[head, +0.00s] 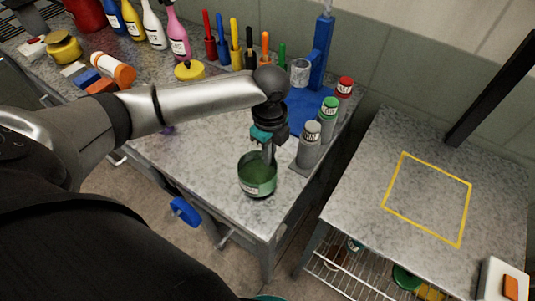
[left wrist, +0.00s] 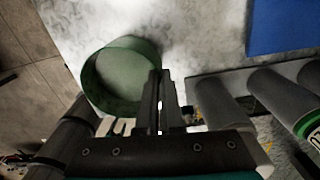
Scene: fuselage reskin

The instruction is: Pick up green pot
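The green pot (head: 257,181) is an open round vessel near the front corner of the grey worktop. It also shows in the left wrist view (left wrist: 112,78), close to the worktop's edge. My left gripper (head: 268,156) points down at the pot's rim. In the left wrist view its two fingers (left wrist: 160,85) are close together, one on the inner and one on the outer side of the pot's wall, and look shut on it. I cannot tell whether the pot's base touches the worktop. My right gripper is not in view.
Grey labelled cans with green (head: 329,109) and red (head: 345,87) lids stand in a row just right of the gripper. A blue stand (head: 319,60) is behind. A side table (head: 385,150) with a yellow outlined square (head: 430,200) is at the right, its marked area clear.

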